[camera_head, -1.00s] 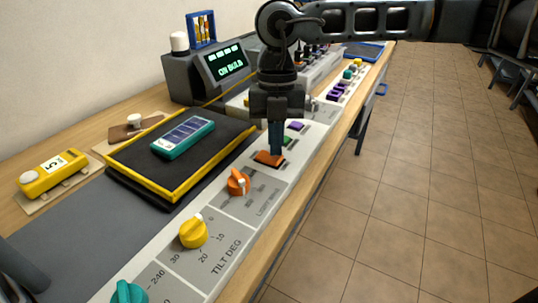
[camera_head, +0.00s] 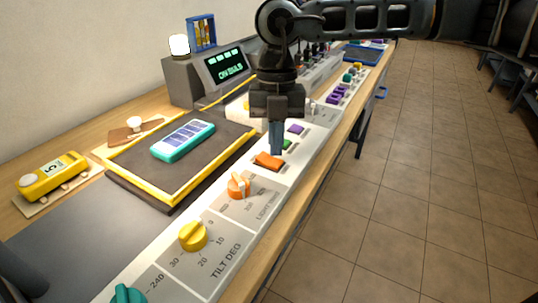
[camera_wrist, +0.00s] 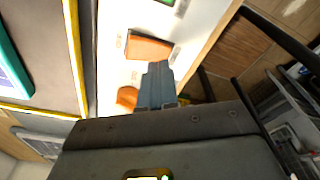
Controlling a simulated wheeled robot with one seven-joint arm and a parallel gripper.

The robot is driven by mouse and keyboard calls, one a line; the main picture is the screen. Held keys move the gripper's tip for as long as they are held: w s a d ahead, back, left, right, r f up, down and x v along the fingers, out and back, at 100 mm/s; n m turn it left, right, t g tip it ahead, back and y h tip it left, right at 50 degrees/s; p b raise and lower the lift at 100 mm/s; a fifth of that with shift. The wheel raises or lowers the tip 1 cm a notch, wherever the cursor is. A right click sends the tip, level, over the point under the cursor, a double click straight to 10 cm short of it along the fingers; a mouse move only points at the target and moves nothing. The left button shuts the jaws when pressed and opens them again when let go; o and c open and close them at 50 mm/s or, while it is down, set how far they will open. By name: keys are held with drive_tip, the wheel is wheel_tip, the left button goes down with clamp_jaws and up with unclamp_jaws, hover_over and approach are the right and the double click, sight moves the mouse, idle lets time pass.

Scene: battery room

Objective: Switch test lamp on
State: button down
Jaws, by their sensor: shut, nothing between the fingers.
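The orange rocker switch (camera_head: 268,161) sits on the pale control panel, beyond the orange knob (camera_head: 239,186) marked for light. The small lamp (camera_head: 179,45) on top of the grey display box glows bright. My gripper (camera_head: 276,152) points down with its fingers closed together and empty, just above the far side of the orange rocker. In the wrist view the closed fingertips (camera_wrist: 157,70) show beside the orange rocker (camera_wrist: 148,47). Whether they touch it is hard to tell.
A green button (camera_head: 286,144) and a purple one (camera_head: 296,128) lie just beyond the rocker. A yellow knob (camera_head: 193,236) and a teal knob (camera_head: 128,294) are nearer. A teal device (camera_head: 183,140) lies on the yellow-edged tray (camera_head: 160,188). Floor at right is clear.

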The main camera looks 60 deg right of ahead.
sight(276, 161)
wheel_tip(276, 161, up, 5)
drive_tip(key=shift+r+p, duration=0.2)
drive_tip(key=shift+p, duration=0.8)
